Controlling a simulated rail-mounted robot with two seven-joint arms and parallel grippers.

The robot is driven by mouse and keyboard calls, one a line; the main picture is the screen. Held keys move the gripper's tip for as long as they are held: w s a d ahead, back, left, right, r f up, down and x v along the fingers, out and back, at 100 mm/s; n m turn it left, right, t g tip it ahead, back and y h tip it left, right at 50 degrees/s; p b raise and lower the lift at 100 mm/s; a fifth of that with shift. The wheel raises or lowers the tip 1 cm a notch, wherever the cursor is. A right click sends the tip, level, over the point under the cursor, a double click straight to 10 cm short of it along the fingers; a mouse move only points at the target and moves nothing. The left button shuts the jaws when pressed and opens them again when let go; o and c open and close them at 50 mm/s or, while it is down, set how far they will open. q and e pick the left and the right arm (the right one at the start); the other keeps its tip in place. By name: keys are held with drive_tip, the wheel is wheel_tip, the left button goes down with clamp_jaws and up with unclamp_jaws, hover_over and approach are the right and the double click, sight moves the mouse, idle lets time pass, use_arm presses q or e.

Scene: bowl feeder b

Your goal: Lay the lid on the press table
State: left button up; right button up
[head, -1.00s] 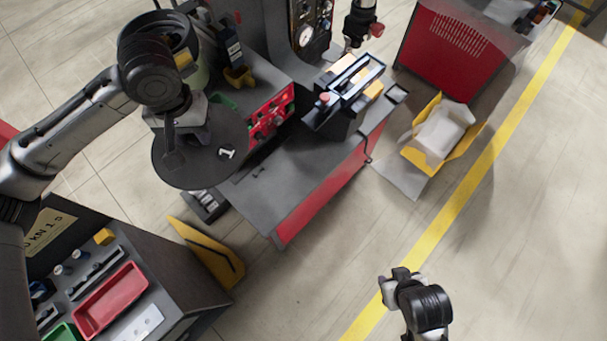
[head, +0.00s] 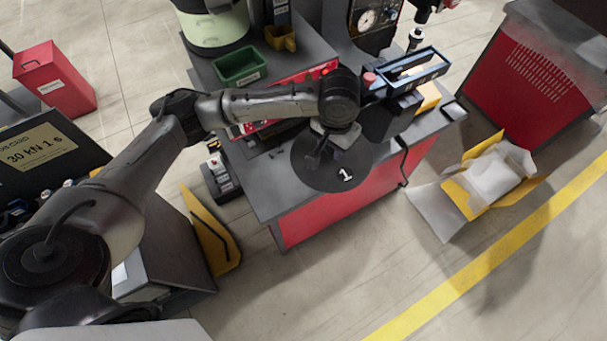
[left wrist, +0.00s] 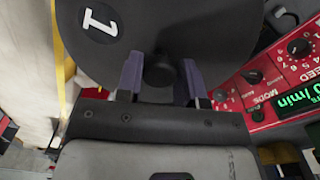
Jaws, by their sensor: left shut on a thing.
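The lid (head: 310,175) is a dark round disc with a white "1" on it. It also shows in the left wrist view (left wrist: 110,60), where it fills the upper middle. My left gripper (left wrist: 160,75) is shut on the round black knob in the lid's middle. In the head view my left gripper (head: 325,135) is over the lid, partly hidden by the wrist. The press table (head: 260,190) is a grey top with a red front. The lid is over its front part; whether it touches the top I cannot tell. My right gripper is out of view.
A red control panel (left wrist: 285,85) is close beside the lid. A blue-and-black fixture (head: 415,75) stands at the table's right. A green bin (head: 240,66) and a yellow bin (head: 280,38) are behind. An open carton (head: 490,180) lies on the floor at right.

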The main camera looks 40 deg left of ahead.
use_arm(q)
wheel_tip(320, 180, down, 14)
drive_tip(key=a+b, duration=0.2)
drive_tip(key=b, duration=0.5)
drive_tip(key=w+a+f+b, duration=0.1)
drive_tip(key=w+a+f, duration=0.1)
drive_tip(key=a, duration=0.1)
drive_tip(key=w+a+f+b, duration=0.1)
drive_tip(key=a+f, duration=0.1)
drive_tip(key=a, duration=0.1)
drive_tip(key=w+a+f+b, duration=0.1)
drive_tip(key=w+a+f, duration=0.1)
drive_tip(key=a+f, duration=0.1)
drive_tip(key=shift+w+a, duration=0.35)
drive_tip(key=shift+a, duration=0.05)
drive_tip(key=shift+f+b, duration=0.6)
drive_tip(key=shift+f, duration=1.3)
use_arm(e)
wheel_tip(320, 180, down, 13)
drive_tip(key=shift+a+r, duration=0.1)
use_arm(q)
drive_tip(key=o, duration=1.1)
drive_tip(key=shift+f, duration=0.15)
